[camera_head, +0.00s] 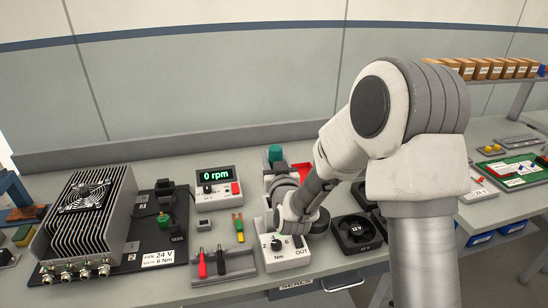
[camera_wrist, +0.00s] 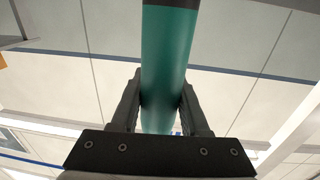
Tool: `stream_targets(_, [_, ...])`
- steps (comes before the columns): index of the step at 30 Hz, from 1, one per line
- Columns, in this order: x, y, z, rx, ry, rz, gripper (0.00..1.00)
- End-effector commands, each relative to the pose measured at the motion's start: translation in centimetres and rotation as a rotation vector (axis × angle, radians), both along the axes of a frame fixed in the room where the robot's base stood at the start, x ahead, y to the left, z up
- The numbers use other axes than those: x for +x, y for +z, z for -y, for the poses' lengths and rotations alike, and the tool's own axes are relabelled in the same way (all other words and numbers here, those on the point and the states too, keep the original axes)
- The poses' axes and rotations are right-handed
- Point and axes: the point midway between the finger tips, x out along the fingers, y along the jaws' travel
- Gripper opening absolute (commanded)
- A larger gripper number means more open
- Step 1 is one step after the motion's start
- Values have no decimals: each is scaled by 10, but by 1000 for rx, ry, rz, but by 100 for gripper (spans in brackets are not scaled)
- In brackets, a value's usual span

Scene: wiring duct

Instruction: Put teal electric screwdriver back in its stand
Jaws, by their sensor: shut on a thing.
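The teal electric screwdriver (camera_wrist: 165,60) stands between the two dark fingers of my gripper (camera_wrist: 162,92) in the wrist view. My gripper is shut on its teal body, and its upper end runs out of the picture. In the head view a teal piece of the screwdriver (camera_head: 275,153) shows above my wrist at the back of the bench. My own arm covers most of the gripper and the space below it there. I cannot make out the stand, nor whether the screwdriver's lower end touches anything.
A white unit with a knob marked Nm (camera_head: 285,252) stands below my wrist. A fan (camera_head: 357,232) lies to its right, and a tool rack (camera_head: 223,265) to its left. An rpm meter (camera_head: 216,185) and a finned heatsink (camera_head: 88,213) stand further left. A red bin (camera_head: 301,170) is partly hidden behind my arm.

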Motion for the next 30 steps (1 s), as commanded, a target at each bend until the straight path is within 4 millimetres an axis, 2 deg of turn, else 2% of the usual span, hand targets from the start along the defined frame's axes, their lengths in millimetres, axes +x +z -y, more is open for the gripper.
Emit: stream_targets(30, [0,-47,0,1,0,3,0])
